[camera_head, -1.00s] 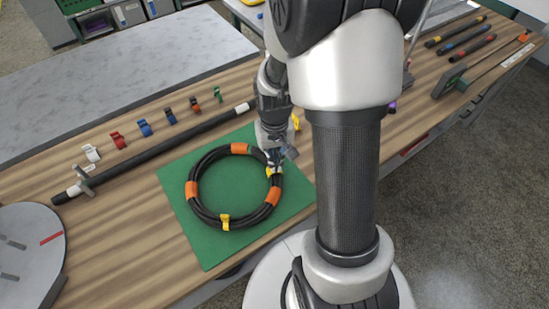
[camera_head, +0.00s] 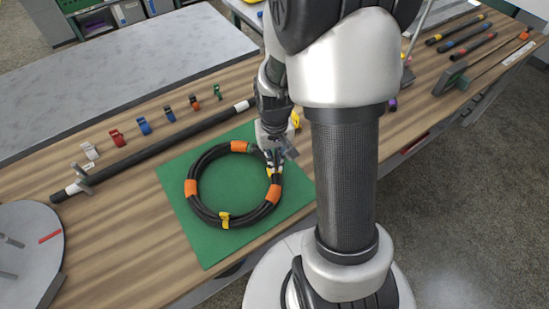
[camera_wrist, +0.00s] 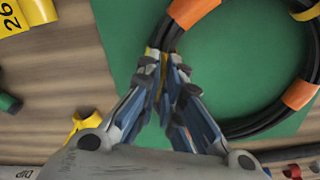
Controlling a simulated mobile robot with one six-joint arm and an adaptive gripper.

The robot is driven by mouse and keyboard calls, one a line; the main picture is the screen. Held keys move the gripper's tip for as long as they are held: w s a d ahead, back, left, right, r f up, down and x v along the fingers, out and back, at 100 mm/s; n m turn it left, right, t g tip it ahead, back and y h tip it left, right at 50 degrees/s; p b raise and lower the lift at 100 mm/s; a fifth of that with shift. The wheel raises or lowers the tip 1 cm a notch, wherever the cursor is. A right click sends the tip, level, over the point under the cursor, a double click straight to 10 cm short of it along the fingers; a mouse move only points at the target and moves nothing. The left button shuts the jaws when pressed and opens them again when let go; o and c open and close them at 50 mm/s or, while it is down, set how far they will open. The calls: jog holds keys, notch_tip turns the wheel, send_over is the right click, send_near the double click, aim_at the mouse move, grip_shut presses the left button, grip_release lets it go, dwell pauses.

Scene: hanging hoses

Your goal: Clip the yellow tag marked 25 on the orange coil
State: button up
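The black coil with orange bands lies on the green mat (camera_head: 225,250). The coil (camera_head: 210,157) also shows in the wrist view (camera_wrist: 253,126). My gripper (camera_head: 273,163) is at the coil's right side, between two orange bands. In the wrist view my gripper (camera_wrist: 163,65) has its fingers close together with a yellow tag (camera_wrist: 153,51) between them, against the coil's edge. The tag's yellow also shows at the coil in the head view (camera_head: 274,171). Its number cannot be read. A second yellow tag (camera_head: 225,219) sits on the coil's near side.
A yellow tag marked 26 (camera_wrist: 14,15) lies on the wood table. Another yellow piece (camera_wrist: 84,125) lies near my gripper. Several coloured clips (camera_head: 144,126) stand in a row behind a long black hose (camera_head: 155,150). A round grey tray (camera_head: 25,265) is at the left.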

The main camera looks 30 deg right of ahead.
jog(key=o, duration=0.4)
jog(key=shift+o, duration=0.2)
notch_tip(320, 180, up, 12)
jog(key=s+a+r+n+t, duration=0.3)
jog(key=s+a+r+t, duration=0.1)
jog(key=s+a+r, duration=0.6)
jog(key=s, duration=0.3)
jog(key=shift+s+a+r+n+t, duration=0.3)
jog(key=shift+a+r, duration=0.05)
jog(key=shift+r, duration=0.05)
